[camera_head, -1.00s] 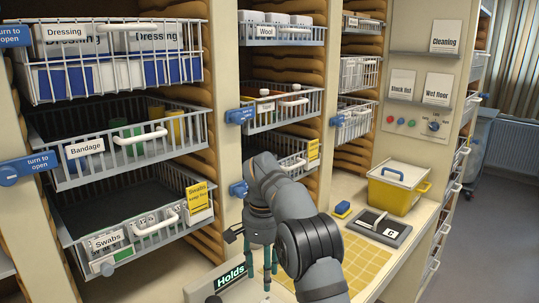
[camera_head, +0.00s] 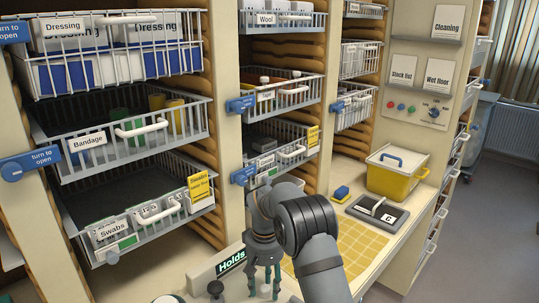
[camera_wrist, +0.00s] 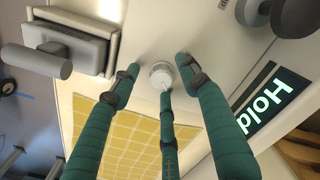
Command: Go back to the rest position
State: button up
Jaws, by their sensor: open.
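My gripper (camera_head: 264,284) hangs over the front of the counter, just right of the lit "Holds" sign (camera_head: 231,262) in the head view. A small round white knob-like thing (camera_wrist: 161,74) lies beneath the fingertips there; I cannot tell how far below. The "Holds" sign also shows in the wrist view (camera_wrist: 272,100).
Wire baskets labelled Dressing, Bandage and Swabs (camera_head: 150,225) stand at the left. The counter holds a yellow checked mat (camera_head: 352,250), a grey scale-like device (camera_head: 377,212), a blue-yellow sponge (camera_head: 342,193) and a yellow bin (camera_head: 397,172). Blue turn latches (camera_head: 242,104) stick out from the posts.

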jog(key=n+p, duration=0.1)
jog(key=n, duration=0.1)
jog(key=n+p, duration=0.1)
jog(key=n, duration=0.2)
jog(key=shift+d+r+n+p, duration=0.1)
jog(key=shift+r+n+p, duration=0.2)
jog(key=shift+p, duration=0.1)
jog(key=n+p, duration=0.1)
jog(key=n, duration=0.2)
jog(key=shift+w+f+p, duration=0.1)
jog(key=shift+f+p, duration=0.05)
jog(key=shift+p, duration=0.2)
jog(key=shift+f+n+p, duration=0.15)
jog(key=shift+n+p, duration=0.15)
jog(key=shift+n, duration=0.8)
